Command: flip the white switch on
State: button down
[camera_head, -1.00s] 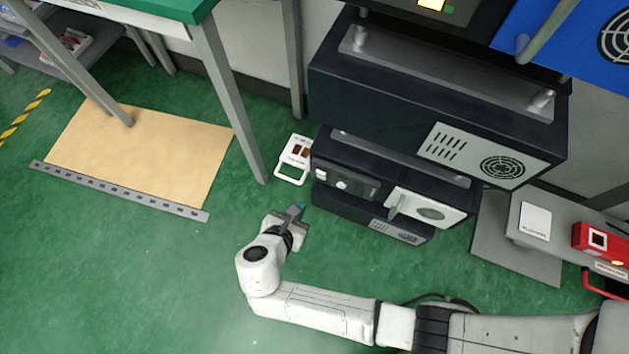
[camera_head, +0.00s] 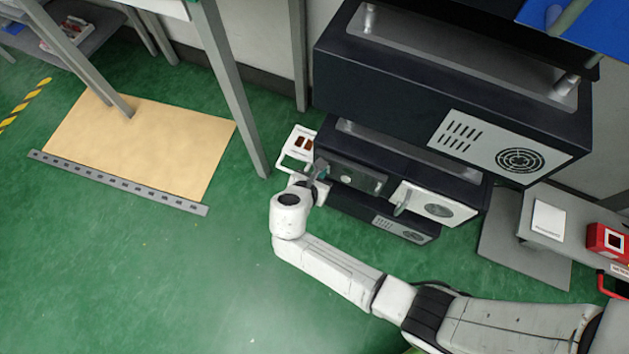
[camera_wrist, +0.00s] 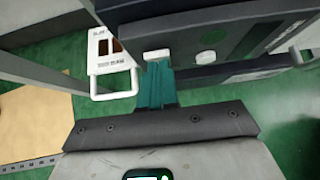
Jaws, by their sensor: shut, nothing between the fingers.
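A small white switch (camera_wrist: 157,54) sticks out at the left end of a dark panel in the wrist view. In the head view my gripper covers that end of the panel, so I cannot make out the switch there. My gripper (camera_wrist: 157,68) is shut and empty, its teal fingertips right in front of the switch. They seem to touch it or nearly so; I cannot tell which. In the head view my gripper (camera_head: 322,167) is at the left front of the dark panel (camera_head: 358,178).
A second small white part (camera_wrist: 205,57) is on the panel, right of the switch. A white plate with brown windows and a loop handle (camera_wrist: 110,55) stands close left. A white plate with a lever (camera_head: 432,205) is right. Green floor is free in front.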

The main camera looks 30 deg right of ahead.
jog(key=shift+w+d+r, duration=0.1)
jog(key=shift+d, duration=0.05)
jog(key=shift+w+d+p, duration=0.15)
jog(key=shift+p, duration=0.6)
jog(key=shift+r, duration=0.1)
jog(key=shift+r+p, duration=0.75)
jog(key=shift+p, duration=0.25)
